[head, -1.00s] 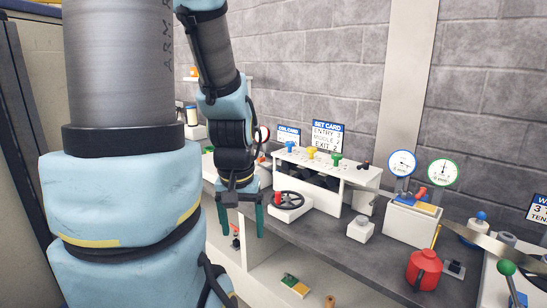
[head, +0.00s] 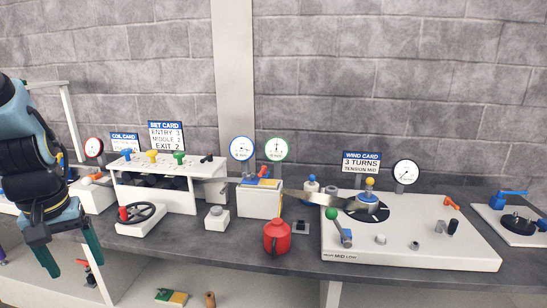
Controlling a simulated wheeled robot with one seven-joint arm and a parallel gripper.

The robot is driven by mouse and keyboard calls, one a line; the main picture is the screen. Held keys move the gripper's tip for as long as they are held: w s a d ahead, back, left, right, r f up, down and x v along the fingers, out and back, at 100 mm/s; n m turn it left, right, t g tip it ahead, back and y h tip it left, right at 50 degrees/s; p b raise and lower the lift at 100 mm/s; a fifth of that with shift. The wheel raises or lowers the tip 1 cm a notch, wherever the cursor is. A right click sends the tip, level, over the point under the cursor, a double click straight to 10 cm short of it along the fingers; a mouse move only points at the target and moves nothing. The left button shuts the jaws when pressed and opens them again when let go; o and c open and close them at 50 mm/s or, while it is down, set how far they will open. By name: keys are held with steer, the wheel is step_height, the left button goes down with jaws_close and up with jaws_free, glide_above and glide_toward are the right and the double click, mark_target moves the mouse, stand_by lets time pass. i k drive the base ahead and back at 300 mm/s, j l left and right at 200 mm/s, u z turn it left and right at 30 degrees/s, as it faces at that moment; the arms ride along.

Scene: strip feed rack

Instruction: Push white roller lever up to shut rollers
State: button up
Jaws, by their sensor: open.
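My gripper (head: 68,252) hangs at the left of the head view, its two green fingers apart and empty. They point down in front of the counter's left part. The white roller stand (head: 170,192) is to the right of my gripper, with blue, yellow and green knobs on top and dark rollers under its top plate. A small black-tipped lever sits at its right end. My gripper touches none of these.
A black handwheel (head: 140,212) stands in front of the stand. A small white block (head: 217,218), a red canister (head: 277,239) and a white winding board (head: 450,230) lie to the right. A metal strip reaches the winding board. The wall is close behind.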

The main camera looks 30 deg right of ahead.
mark_target(87, 180)
steer(key=i+u, duration=0.1)
steer(key=u, duration=0.75)
steer(key=i+l+u, duration=0.15)
steer(key=u, duration=0.25)
steer(key=l+u, duration=0.15)
steer(key=u, duration=0.25)
